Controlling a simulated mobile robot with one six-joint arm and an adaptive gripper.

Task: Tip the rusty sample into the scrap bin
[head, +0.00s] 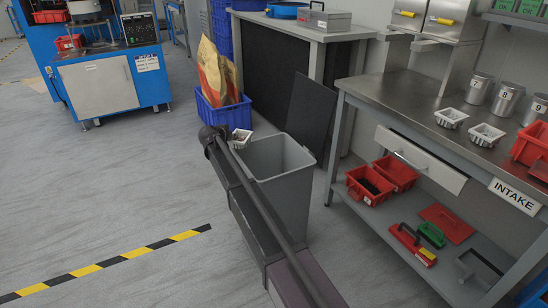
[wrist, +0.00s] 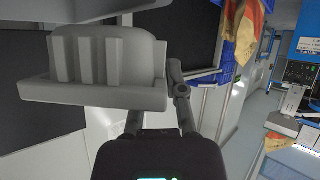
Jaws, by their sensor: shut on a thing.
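A small white ribbed tray (head: 241,137) is held at the end of my arm, by the far left rim of a tall grey bin (head: 290,195).
Two similar white trays (head: 451,118) (head: 485,134) stand on the steel bench (head: 400,98) at right, near grey canisters (head: 507,99). A blue crate (head: 222,114) with sacks is behind the bin. A dark panel (head: 311,112) leans nearby. Floor at left is clear.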

